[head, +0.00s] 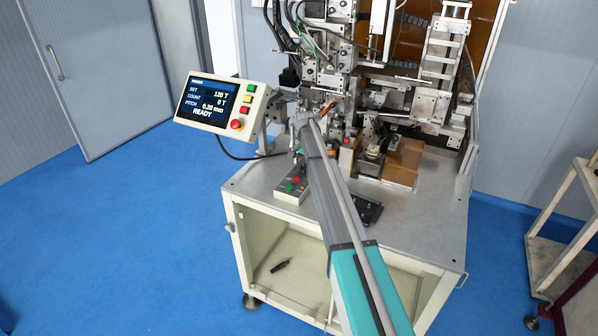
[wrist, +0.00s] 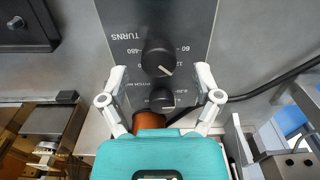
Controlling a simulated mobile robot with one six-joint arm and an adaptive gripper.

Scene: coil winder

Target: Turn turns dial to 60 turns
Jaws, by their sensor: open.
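The turns dial (wrist: 157,55) is a round black knob on a dark panel, under the upside-down word TURNS in the wrist view. Its white line points to the lower right, by a partly readable mark that looks like 120. The mark 60 is to its right and 480 to its left. My gripper (wrist: 160,75) is open, with its pale fingertips spread on either side of the dial and apart from it. The display (head: 207,101) in the head view reads SET 120 T, COUNT 0 T, READY. The dial cannot be made out in the head view.
A smaller black pitch knob (wrist: 162,98) sits just below the dial, between the fingers. A button box (head: 293,185) stands on the winder's table (head: 425,215). A copper-coloured cylinder (wrist: 148,121) is close to my gripper. A black cable runs at the right.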

